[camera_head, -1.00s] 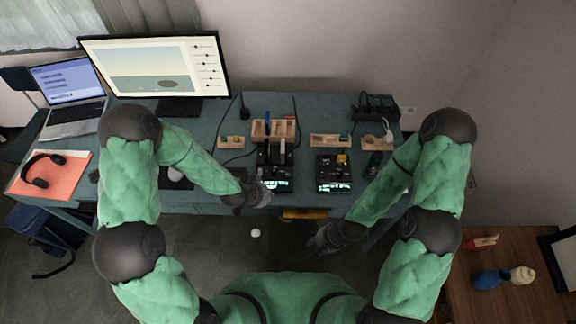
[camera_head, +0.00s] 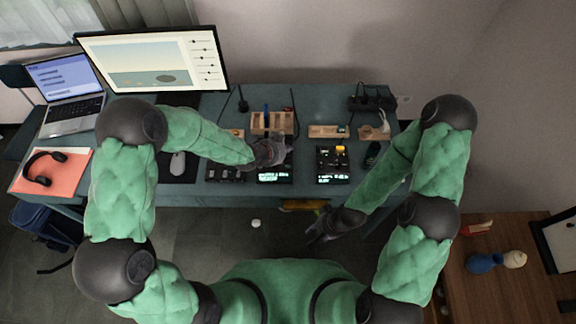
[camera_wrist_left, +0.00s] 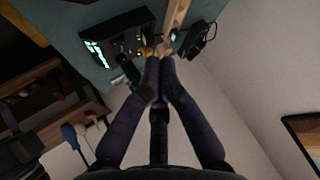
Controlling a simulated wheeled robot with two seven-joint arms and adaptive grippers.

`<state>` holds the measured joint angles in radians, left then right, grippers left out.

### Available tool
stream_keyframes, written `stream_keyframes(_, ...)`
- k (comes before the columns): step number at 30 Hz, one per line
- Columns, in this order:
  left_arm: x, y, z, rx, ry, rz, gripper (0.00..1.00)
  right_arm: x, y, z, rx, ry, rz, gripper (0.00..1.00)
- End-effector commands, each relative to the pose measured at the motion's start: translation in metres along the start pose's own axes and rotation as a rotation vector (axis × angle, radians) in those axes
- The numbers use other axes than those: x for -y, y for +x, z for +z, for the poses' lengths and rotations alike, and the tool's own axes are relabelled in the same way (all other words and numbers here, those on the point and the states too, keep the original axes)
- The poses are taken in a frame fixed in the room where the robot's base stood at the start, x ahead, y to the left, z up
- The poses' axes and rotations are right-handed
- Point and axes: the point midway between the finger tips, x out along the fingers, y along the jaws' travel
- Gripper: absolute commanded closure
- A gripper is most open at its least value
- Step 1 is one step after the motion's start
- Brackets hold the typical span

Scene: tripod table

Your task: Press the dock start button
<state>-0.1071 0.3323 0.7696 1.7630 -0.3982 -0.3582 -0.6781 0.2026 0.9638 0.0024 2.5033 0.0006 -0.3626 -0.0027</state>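My left gripper (camera_head: 278,150) is over a black device with a lit green display (camera_head: 275,178), at the middle of the desk, and hides much of it. In the left wrist view its fingertips (camera_wrist_left: 160,64) are close together with nothing seen between them. I cannot tell whether it touches the device, or which part is the start button. A second black device with a green display (camera_head: 333,165) and a yellow part stands to the right. A black device with a green display also shows in the left wrist view (camera_wrist_left: 115,40). My right gripper (camera_head: 318,232) hangs low before the desk; its opening is unclear.
Wooden holders (camera_head: 328,131) stand behind the devices, with a power strip (camera_head: 372,103) at the back right. A monitor (camera_head: 150,62), laptop (camera_head: 68,90) and headphones (camera_head: 42,168) are on the left. A wooden side table (camera_head: 510,290) stands at the lower right.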

Motion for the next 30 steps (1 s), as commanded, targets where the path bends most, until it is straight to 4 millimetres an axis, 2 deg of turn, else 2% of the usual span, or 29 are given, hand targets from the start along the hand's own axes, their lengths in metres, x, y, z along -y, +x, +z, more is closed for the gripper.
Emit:
stream_keyframes(11,-0.008,0.019,0.019,0.002,-0.002,0.001,1.0,-0.005,0.014,-0.001,0.0,0.0,0.0,0.64)
stream_keyframes(20,-0.018,0.045,0.044,0.002,-0.003,0.001,1.0,-0.012,0.034,-0.001,0.0,0.0,0.0,0.64)
stream_keyframes(24,-0.023,0.056,0.054,0.001,-0.002,0.0,1.0,-0.017,0.048,-0.002,0.0,0.0,0.0,0.64)
stream_keyframes(30,-0.025,0.062,0.059,0.0,-0.002,0.0,1.0,-0.019,0.055,-0.002,0.0,0.0,0.0,0.64)
